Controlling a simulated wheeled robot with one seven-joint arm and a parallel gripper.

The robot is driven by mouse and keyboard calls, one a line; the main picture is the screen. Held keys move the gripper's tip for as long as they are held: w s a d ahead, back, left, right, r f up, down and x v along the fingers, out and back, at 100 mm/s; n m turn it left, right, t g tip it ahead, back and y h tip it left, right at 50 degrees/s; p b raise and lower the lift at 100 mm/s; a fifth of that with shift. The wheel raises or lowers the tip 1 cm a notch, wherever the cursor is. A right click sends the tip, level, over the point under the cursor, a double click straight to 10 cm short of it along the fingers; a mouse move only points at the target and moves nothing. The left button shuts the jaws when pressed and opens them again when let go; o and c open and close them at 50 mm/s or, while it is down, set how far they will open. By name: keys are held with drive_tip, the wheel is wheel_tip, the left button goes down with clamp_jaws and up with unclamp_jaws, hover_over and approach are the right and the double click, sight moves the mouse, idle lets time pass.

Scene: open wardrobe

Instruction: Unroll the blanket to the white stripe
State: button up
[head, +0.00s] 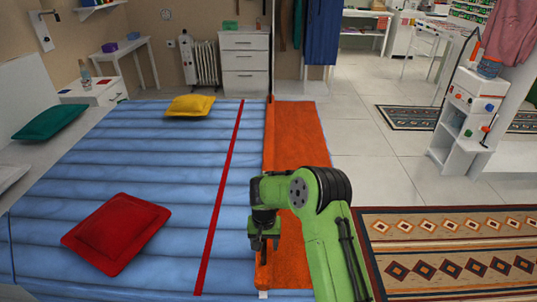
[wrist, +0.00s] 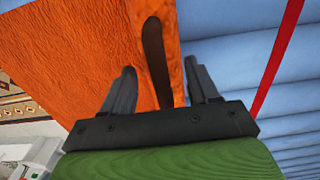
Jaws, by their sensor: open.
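The orange blanket (head: 300,130) lies along the right side of the blue bed (head: 170,150), with a raised edge on its left side. A red stripe (head: 221,185) runs lengthwise across the blue cover, left of the blanket; I see no white stripe. My gripper (head: 264,243) is over the blanket's left edge near the front of the bed. In the wrist view, my gripper (wrist: 161,66) is open, its fingers on either side of a dark brown strip (wrist: 155,50) on the orange blanket (wrist: 90,50). The red stripe (wrist: 282,45) also shows there. Whether the fingers touch the blanket is unclear.
A patterned rug (head: 450,250) covers the floor at right. A white shelf unit (head: 463,120) stands beyond it. The cover between blanket and red stripe is clear.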

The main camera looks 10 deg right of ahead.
wheel_tip(320, 180, up, 8)
drive_tip(key=p, duration=0.6)
drive_tip(key=shift+r, duration=0.1)
drive_tip(key=s+d+r+n+t+h+p, duration=0.1)
drive_tip(key=s+d+r+p, duration=0.3)
drive_tip(key=r, duration=1)
drive_tip(key=s+a+r+n+t+p, duration=0.15)
drive_tip(key=s+r, duration=0.45)
drive_tip(key=r, duration=0.8)
drive_tip(key=s+r+t+p, duration=0.1)
drive_tip(key=s+r+p, duration=0.1)
drive_tip(key=s, duration=0.4)
drive_tip(key=s+d+r+t+p, duration=0.1)
drive_tip(key=s+r+p, duration=0.1)
drive_tip(key=s+r, duration=0.2)
drive_tip(key=s+r+t+y+p, duration=0.1)
drive_tip(key=s+r, duration=0.3)
drive_tip(key=s, duration=0.5)
drive_tip(key=shift+s+d+p, duration=0.15)
drive_tip(key=shift+s+p, duration=0.25)
drive_tip(key=shift+p, duration=0.1)
